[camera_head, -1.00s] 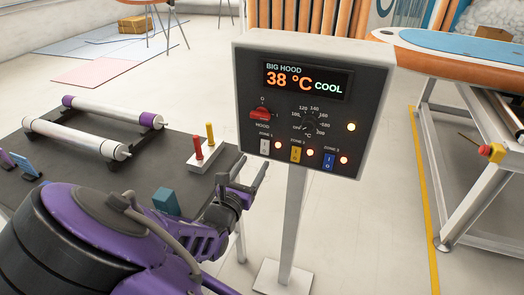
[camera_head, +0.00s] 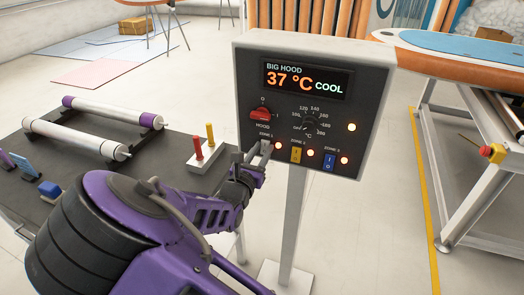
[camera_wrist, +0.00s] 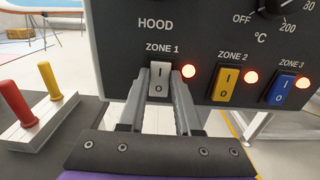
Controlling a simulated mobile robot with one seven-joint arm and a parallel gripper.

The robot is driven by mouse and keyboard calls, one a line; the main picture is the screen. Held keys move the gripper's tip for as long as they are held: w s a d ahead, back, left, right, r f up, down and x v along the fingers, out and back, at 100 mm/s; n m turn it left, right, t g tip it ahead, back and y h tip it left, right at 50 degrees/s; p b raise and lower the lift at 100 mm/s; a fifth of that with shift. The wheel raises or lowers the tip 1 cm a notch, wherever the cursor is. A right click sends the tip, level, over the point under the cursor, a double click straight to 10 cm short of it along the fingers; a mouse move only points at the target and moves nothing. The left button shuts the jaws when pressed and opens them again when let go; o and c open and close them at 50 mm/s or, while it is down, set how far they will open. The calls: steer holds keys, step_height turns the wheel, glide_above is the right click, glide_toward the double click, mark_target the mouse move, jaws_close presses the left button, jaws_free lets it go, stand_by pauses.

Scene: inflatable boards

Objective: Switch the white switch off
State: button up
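The white switch (camera_wrist: 159,80) is a small rocker marked I and O, under the label ZONE 1 on the dark control panel (camera_head: 330,95). My gripper (camera_wrist: 159,76) is in front of it in the wrist view. Its two grey fingers are apart, one at each side of the switch; I cannot tell whether they touch it. The round lamp (camera_wrist: 189,71) beside the switch glows orange-red. In the head view my gripper (camera_head: 262,150) is at the panel's lower left and hides the white switch.
A yellow switch (camera_wrist: 227,82) and a blue switch (camera_wrist: 281,91) sit to the right, each with a lit lamp. A red knob (camera_head: 260,114) is above. A box with red and yellow levers (camera_head: 204,148) stands left on the dark table (camera_head: 170,150).

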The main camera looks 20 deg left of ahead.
jaws_close()
steer(key=shift+f+t+b, duration=0.45)
steer(key=shift+t+b, duration=0.35)
steer(key=shift+t+h+b, duration=0.3)
steer(key=shift+t+b, duration=0.1)
steer(key=shift+t, duration=0.5)
steer(key=o, duration=0.7)
jaws_free()
steer(key=shift+c, duration=0.2)
steer(key=shift+s, duration=0.15)
steer(key=v, duration=1.7)
steer(key=shift+s, duration=0.15)
